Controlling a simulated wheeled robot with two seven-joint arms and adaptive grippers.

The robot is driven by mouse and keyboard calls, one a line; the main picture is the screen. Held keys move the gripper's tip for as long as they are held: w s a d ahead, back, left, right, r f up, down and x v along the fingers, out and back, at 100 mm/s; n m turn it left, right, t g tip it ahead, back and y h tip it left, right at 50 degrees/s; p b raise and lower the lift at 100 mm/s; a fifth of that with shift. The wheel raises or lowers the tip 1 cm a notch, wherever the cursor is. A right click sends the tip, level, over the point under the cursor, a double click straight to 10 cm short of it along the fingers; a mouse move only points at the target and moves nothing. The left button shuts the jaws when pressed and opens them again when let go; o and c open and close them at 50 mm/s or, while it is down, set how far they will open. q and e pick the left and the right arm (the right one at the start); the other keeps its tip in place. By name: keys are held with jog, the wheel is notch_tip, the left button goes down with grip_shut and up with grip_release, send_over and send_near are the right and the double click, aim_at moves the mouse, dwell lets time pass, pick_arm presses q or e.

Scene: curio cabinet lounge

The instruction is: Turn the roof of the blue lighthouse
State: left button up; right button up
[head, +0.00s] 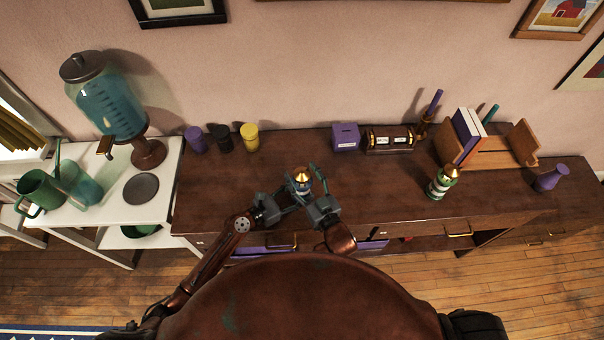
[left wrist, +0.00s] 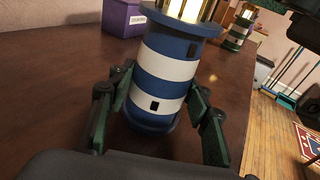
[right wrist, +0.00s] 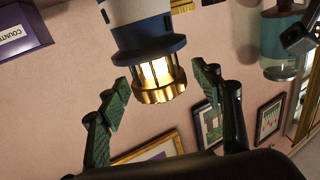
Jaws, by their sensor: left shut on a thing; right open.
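The blue lighthouse (head: 301,187) stands upright on the dark wooden cabinet, with blue and white bands and a gold roof (head: 302,174). My left gripper (left wrist: 160,92) is shut on its lower banded body, one finger on each side. In the right wrist view, which is upside down, the gold roof (right wrist: 160,93) and lit lantern (right wrist: 156,72) lie between the spread fingers of my right gripper (right wrist: 163,88). That gripper is open, with gaps beside the roof. In the head view both grippers crowd around the lighthouse and partly hide its body.
A green-banded lighthouse (head: 442,182) stands to the right. Behind are a purple box (head: 345,137), a dark cylindrical case (head: 390,139) and a wooden book rack (head: 490,158). Purple, black and yellow jars (head: 250,136) stand back left. The cabinet top between the lighthouses is clear.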

pick_arm(q)
jog(key=shift+s+f, duration=0.15)
jog(key=shift+f, duration=0.05)
pick_arm(e)
jog(key=v, duration=1.2)
dwell(0.7)
pick_arm(q)
jog(key=o, duration=1.8)
jog(key=shift+r, duration=0.15)
jog(key=shift+c, duration=0.2)
